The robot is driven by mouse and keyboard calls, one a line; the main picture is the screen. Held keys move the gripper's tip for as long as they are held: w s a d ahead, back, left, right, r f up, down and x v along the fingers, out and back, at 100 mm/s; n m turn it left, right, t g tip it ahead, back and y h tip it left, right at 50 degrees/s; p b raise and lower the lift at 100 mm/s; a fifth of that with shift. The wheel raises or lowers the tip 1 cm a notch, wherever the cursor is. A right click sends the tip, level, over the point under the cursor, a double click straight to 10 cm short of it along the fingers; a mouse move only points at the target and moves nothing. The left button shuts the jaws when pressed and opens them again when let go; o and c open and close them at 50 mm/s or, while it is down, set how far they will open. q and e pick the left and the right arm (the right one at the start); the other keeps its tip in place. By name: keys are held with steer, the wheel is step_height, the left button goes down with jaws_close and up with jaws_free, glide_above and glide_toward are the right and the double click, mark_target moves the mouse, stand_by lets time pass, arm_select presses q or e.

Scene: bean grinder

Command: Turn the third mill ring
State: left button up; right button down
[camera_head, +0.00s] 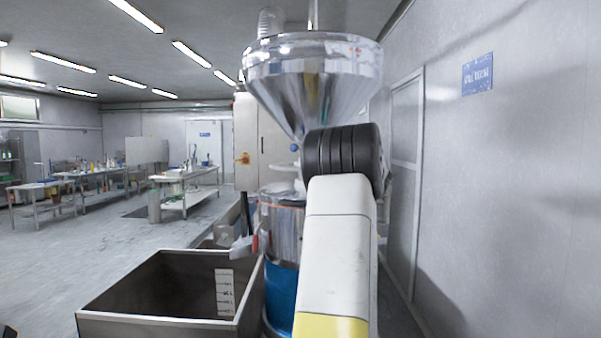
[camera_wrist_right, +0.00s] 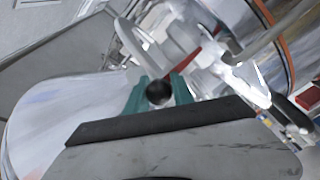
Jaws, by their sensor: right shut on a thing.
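The mill is a shiny metal funnel hopper (camera_head: 310,85) above a metal cylinder (camera_head: 280,222) with an orange band and a blue base (camera_head: 282,290). My right arm covers much of its middle. In the right wrist view, my right gripper (camera_wrist_right: 160,92) has teal pads closed around a small dark round knob (camera_wrist_right: 158,93). Pale ring and spoke parts (camera_wrist_right: 178,45) with a red piece lie just beyond it, blurred. I cannot tell which ring is the third. My left gripper does not show clearly.
An open steel bin (camera_head: 160,290) stands left of the mill, close by. A grey wall (camera_head: 500,200) runs along the right side. Steel work tables (camera_head: 185,180) with bottles stand far back left, with open floor (camera_head: 60,255) between.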

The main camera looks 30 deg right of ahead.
steer(key=shift+s+d, duration=0.1)
steer(key=shift+d, duration=0.55)
steer(key=c, duration=1.1)
jaws_free()
steer(key=v, duration=0.7)
steer(key=shift+s, duration=0.4)
steer(key=shift+a+r, duration=0.1)
steer(key=shift+a, duration=0.05)
